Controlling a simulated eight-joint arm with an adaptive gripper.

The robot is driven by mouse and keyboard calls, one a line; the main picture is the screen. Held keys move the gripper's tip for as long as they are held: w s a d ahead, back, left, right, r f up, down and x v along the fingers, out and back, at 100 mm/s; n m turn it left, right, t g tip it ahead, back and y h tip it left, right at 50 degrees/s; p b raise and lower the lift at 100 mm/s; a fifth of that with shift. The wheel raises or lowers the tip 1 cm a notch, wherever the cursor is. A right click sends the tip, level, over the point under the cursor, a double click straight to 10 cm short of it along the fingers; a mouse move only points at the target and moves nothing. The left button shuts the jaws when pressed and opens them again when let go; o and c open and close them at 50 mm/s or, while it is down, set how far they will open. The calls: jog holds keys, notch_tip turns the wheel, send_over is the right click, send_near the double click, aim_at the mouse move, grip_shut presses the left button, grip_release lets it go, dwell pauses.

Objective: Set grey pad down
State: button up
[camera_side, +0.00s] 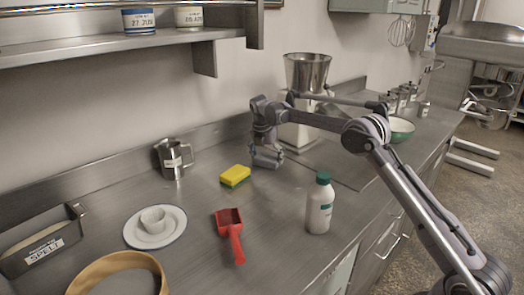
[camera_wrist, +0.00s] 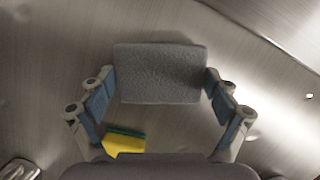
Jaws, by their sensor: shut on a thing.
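The grey pad (camera_wrist: 158,75) is a flat, rough rectangle in the wrist view, held between the two blue-lined fingers of my gripper (camera_wrist: 160,84). Its left and right ends touch the fingertips. In the side view my gripper (camera_side: 267,156) points down low over the steel counter (camera_side: 200,200), right of the yellow sponge. The pad is hard to make out there, and I cannot tell whether it touches the counter.
A yellow and green sponge (camera_side: 235,176) lies close by, also in the wrist view (camera_wrist: 124,142). A red scoop (camera_side: 230,228), a white bottle (camera_side: 319,205), a plate (camera_side: 155,238) and a metal jug (camera_side: 173,160) stand around. A mixer-like machine (camera_side: 305,75) is behind.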

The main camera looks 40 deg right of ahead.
jog(key=shift+f, duration=0.15)
jog(key=o, duration=0.7)
jog(key=v, duration=1.2)
jog(key=shift+r, duration=0.25)
jog(key=shift+f, duration=0.1)
jog(key=x, duration=1.2)
jog(key=shift+f, duration=0.25)
jog(key=shift+r, duration=0.7)
